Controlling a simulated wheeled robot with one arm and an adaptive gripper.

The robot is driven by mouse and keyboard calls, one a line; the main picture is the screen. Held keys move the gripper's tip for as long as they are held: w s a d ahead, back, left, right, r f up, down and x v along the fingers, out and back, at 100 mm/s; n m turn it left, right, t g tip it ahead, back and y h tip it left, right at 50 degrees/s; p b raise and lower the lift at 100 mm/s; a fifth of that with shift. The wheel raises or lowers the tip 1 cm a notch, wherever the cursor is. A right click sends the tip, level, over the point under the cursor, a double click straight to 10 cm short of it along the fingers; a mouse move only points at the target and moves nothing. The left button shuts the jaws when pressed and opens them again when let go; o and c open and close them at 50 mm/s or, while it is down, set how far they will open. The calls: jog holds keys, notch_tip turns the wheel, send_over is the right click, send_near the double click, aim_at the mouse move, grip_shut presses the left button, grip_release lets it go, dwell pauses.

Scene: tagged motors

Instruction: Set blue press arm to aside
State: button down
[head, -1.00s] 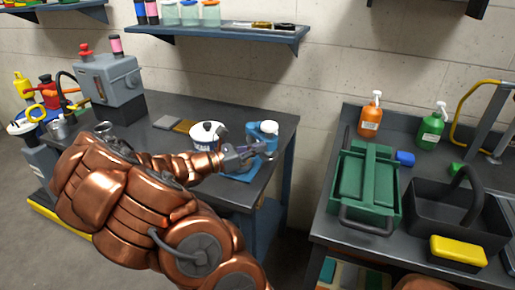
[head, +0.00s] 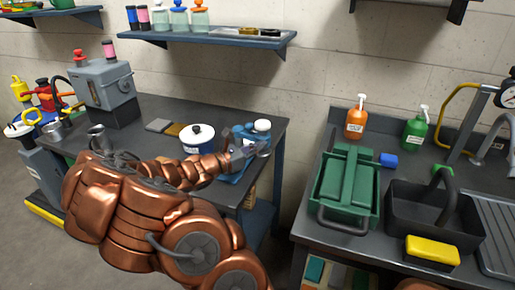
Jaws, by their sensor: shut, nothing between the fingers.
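My gripper (head: 262,149) is grey and shut at the end of my copper arm, with nothing between its fingers. It is at the right end of the left workbench (head: 155,113), in front of a blue object with a white cap-like top (head: 262,125). A flat blue part (head: 230,178) shows below the gripper. I cannot tell surely whether this blue object is the blue press, nor make out its arm. My gripper hides part of it, and I cannot tell whether they touch.
A grey machine (head: 106,85) stands at the bench's back left. A gap separates the benches. The right one holds a green toolbox (head: 331,195), a black caddy (head: 400,208) and pump bottles (head: 356,120).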

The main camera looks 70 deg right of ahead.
jog(key=shift+s+d, duration=0.3)
jog(key=shift+d, duration=0.3)
dwell(0.3)
